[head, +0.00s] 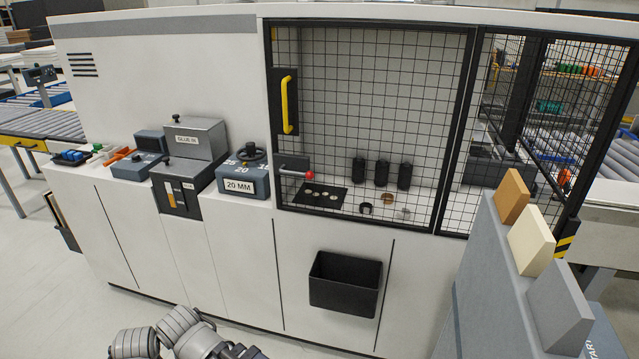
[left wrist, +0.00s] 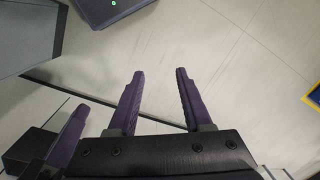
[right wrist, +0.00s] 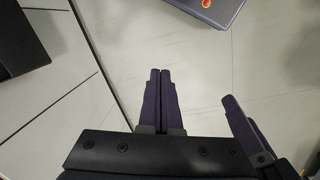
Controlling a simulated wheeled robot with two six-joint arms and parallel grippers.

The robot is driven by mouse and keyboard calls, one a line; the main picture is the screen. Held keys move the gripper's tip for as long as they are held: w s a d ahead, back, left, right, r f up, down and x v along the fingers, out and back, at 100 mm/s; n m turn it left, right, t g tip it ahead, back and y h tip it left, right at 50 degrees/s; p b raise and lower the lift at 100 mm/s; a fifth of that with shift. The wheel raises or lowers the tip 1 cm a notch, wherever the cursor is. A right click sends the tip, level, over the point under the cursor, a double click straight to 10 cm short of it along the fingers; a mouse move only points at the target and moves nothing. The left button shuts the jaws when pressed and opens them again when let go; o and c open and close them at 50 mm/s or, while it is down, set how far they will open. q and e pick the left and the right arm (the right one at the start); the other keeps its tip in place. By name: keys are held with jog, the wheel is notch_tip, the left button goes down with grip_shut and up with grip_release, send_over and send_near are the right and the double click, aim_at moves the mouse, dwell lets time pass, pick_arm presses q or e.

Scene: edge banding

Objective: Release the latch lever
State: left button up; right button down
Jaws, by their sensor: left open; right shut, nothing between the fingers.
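The latch lever (head: 299,174) is a short bar with a red knob at its right end. It lies about level, on a dark latch block at the lower left of the black mesh door (head: 376,130) in the head view. A yellow door handle (head: 287,102) stands upright above it. The door looks shut. My left gripper (left wrist: 157,72) is open and empty over the floor in the left wrist view. My right gripper (right wrist: 160,72) is shut with nothing between its fingers in the right wrist view. Neither gripper shows near the lever, and neither wrist view shows the lever.
Below the door a black bin (head: 345,284) juts from the white machine front. Left of the door are a 20 MM dial box (head: 243,181) and a grey glue box (head: 195,139). A grey rack (head: 500,285) with coloured panels stands at the right.

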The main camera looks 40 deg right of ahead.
pick_arm(q)
jog(key=shift+d, duration=0.35)
pick_arm(e)
jog(key=shift+d, duration=0.35)
pick_arm(q)
jog(key=shift+o, duration=0.2)
jog(key=shift+o, duration=0.8)
jog(key=o, duration=0.3)
jog(key=shift+f+b, duration=0.45)
jog(key=shift+o, duration=0.9)
jog(key=shift+f+b, duration=0.6)
pick_arm(e)
jog(key=w+d+r+n+t+h, duration=0.3)
jog(key=w+d+n+t+h, duration=0.3)
jog(key=w+d, duration=1.15)
pick_arm(q)
jog(key=shift+f+b, duration=0.95)
jog(key=shift+b, duration=0.05)
pick_arm(e)
jog(key=w+d+r+n+t+h, duration=0.2)
jog(key=w+d+r+n, duration=0.4)
jog(key=w+d+n, duration=0.1)
jog(key=w+d+r+n+t+h, duration=0.2)
jog(key=w+d+r+n, duration=0.4)
jog(key=d+n, duration=0.3)
jog(key=shift+w+d+t+h, duration=0.4)
jog(key=shift+d+h, duration=0.3)
jog(key=shift+d, duration=1)
